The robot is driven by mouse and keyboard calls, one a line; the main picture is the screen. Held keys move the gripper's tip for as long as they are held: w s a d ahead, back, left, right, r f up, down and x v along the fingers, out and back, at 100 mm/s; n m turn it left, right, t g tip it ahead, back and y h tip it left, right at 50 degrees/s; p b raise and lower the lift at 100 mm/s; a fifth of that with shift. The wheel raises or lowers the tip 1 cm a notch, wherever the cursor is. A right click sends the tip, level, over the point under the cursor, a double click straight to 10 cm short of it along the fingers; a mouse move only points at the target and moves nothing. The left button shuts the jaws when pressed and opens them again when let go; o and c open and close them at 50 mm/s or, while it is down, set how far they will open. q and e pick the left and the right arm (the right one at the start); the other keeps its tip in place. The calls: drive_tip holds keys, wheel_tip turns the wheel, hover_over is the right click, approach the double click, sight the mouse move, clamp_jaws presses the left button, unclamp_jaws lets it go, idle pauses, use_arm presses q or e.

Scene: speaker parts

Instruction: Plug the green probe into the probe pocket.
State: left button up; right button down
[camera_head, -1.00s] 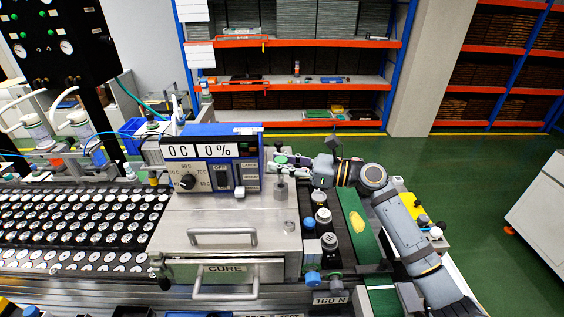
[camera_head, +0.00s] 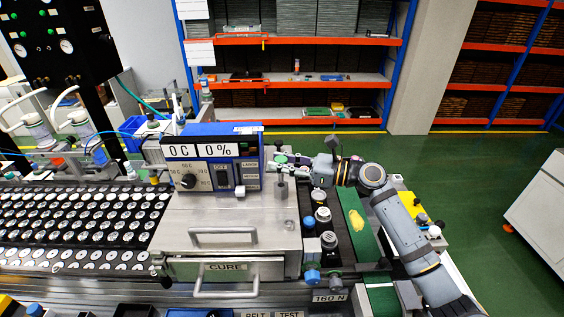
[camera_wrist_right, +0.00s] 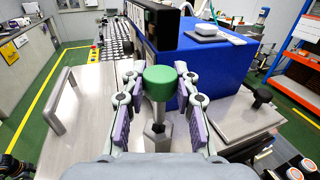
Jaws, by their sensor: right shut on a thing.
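The green probe has a round green cap (camera_wrist_right: 160,80) on a pale metal stem, and it stands roughly upright in the right wrist view. My right gripper (camera_head: 284,160) is shut on the probe, with its two purple-padded fingers on either side of the cap and stem. Below the stem a grey hexagonal collar (camera_wrist_right: 157,132) stands on the steel top of the CURE box. The stem lines up with this collar; I cannot tell whether it is inside. No separate probe pocket can be made out. My left gripper is not in view.
The blue control box (camera_head: 228,170) with its display stands close to the left of my right gripper. The steel CURE box (camera_head: 190,222) has handles on top and front. Black-and-silver cylindrical parts (camera_head: 322,215) stand to its right. A conveyor with many discs (camera_head: 75,225) lies left.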

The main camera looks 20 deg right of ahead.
sight(282, 182)
drive_tip(key=shift+p, duration=0.4)
drive_tip(key=shift+r, duration=0.1)
idle(0.6)
drive_tip(key=shift+p, duration=0.4)
drive_tip(key=shift+f+b, duration=1.2)
drive_tip(key=shift+f, duration=1.15)
drive_tip(key=c, duration=0.9)
unclamp_jaws()
drive_tip(key=shift+c, duration=0.2)
